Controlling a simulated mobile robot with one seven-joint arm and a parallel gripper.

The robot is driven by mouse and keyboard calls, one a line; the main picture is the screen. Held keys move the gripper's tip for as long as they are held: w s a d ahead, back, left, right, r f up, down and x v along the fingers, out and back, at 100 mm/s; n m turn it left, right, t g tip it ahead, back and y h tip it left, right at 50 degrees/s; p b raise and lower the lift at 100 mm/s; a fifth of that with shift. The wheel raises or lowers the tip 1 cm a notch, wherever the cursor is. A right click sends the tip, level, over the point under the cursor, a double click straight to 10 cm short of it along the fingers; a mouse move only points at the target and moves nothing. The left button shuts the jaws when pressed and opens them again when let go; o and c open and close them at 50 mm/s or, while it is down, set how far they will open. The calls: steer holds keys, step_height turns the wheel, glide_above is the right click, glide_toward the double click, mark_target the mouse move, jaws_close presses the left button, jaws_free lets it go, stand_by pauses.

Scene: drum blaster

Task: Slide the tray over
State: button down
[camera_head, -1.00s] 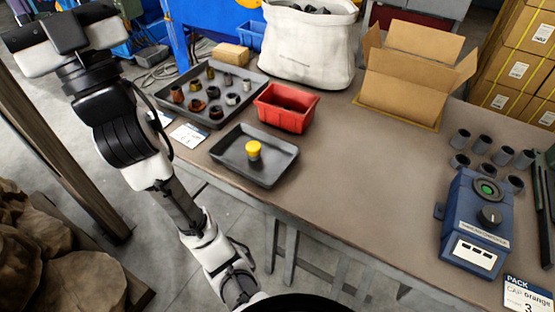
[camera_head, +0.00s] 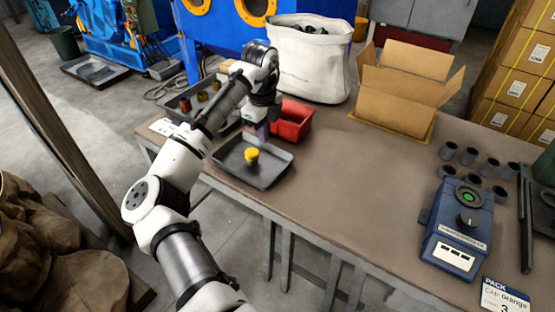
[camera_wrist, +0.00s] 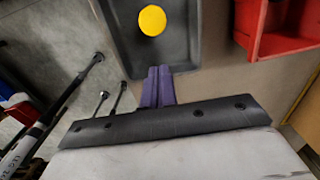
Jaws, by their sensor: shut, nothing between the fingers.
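A small dark grey tray (camera_head: 232,159) lies near the table's front edge, with a yellow-topped piece (camera_head: 251,153) standing in it. In the wrist view, the tray (camera_wrist: 182,45) is at the top, with the yellow top (camera_wrist: 152,20) inside it. My gripper (camera_head: 262,133) is over the tray's far side in the head view. Its purple fingers (camera_wrist: 159,70) are together and empty, with their tips at the tray's edge in the wrist view. I cannot tell whether they touch it.
A red bin (camera_head: 292,122) stands close behind the small tray. A larger dark tray (camera_head: 180,108) with several pieces is partly hidden by my arm. A white bag (camera_head: 310,65) and open carton (camera_head: 400,90) stand at the back. The table's middle is clear; a blue device (camera_head: 458,225) stands right.

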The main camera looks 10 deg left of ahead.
mark_target(273, 173)
step_height(273, 173, down, 10)
steer(key=shift+s+f+p, duration=0.1)
steer(key=shift+f+p, duration=0.05)
steer(key=shift+p, duration=0.95)
steer(key=d, duration=0.1)
steer(key=s+d+p, duration=0.1)
steer(key=shift+d+r, duration=0.2)
steer(key=shift+d, duration=0.1)
steer(key=shift+s+d+f, duration=0.1)
steer(key=shift+s+d, duration=0.05)
steer(key=shift+d, duration=0.45)
